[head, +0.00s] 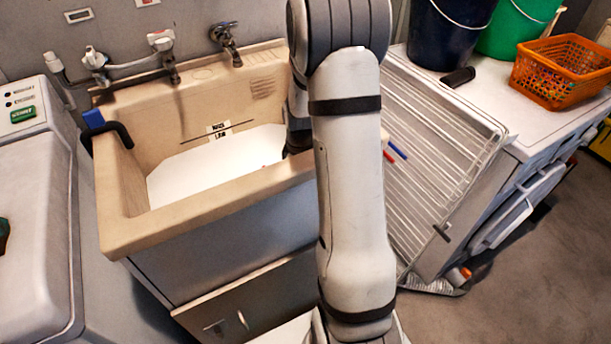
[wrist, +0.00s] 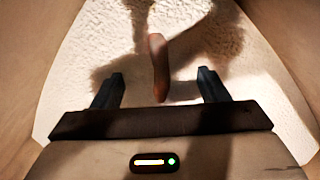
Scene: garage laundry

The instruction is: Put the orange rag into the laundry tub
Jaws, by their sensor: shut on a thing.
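The laundry tub (head: 205,222) is a beige basin on a grey cabinet, left of centre in the head view, with a white surface inside. In the wrist view, its beige walls (wrist: 22,95) surround a rough white surface. My gripper (wrist: 160,88) points down over that surface. A narrow orange-brown piece, the orange rag (wrist: 158,65), shows between its two dark fingers, and the jaws are shut on it. Its height above the white surface is unclear. My arm hides most of the gripper and the rag in the head view.
A tap (head: 225,40) and a pipe stand along the tub's back edge. A drying rack (head: 440,140) leans at the right beside a white counter with a dark bucket (head: 447,30), a green bucket (head: 515,28) and an orange basket (head: 560,72). A white machine (head: 35,220) is left.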

